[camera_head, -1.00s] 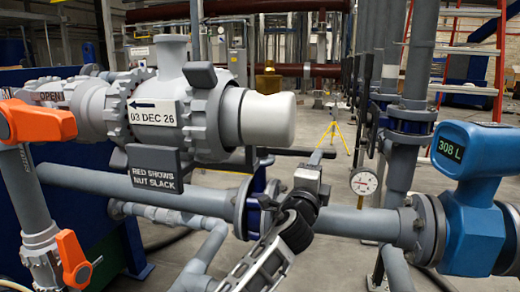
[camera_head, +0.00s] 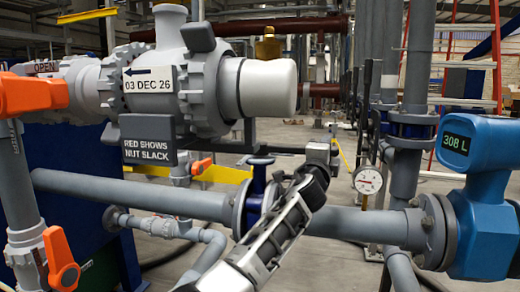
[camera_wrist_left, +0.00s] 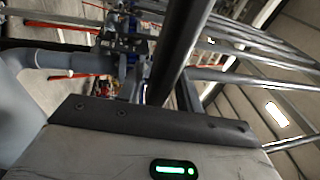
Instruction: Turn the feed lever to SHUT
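A dark grey bar (camera_head: 280,150) runs level from under the big grey valve body (camera_head: 205,85) toward my left gripper (camera_head: 326,150). I cannot tell which of these is the feed lever. My left arm reaches up from the bottom to the bar's right end. In the left wrist view a dark rod (camera_wrist_left: 185,40) crosses close ahead. Fingertips are unclear. No SHUT sign is legible. My right gripper is out of view.
A large grey pipe (camera_head: 130,192) crosses behind my arm, with a blue valve (camera_head: 257,180) on it. A gauge (camera_head: 368,179) and a blue meter reading 308 L (camera_head: 475,190) stand right. A plate (camera_head: 148,142) reads RED SHOWS NUT SLACK. Open floor lies behind.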

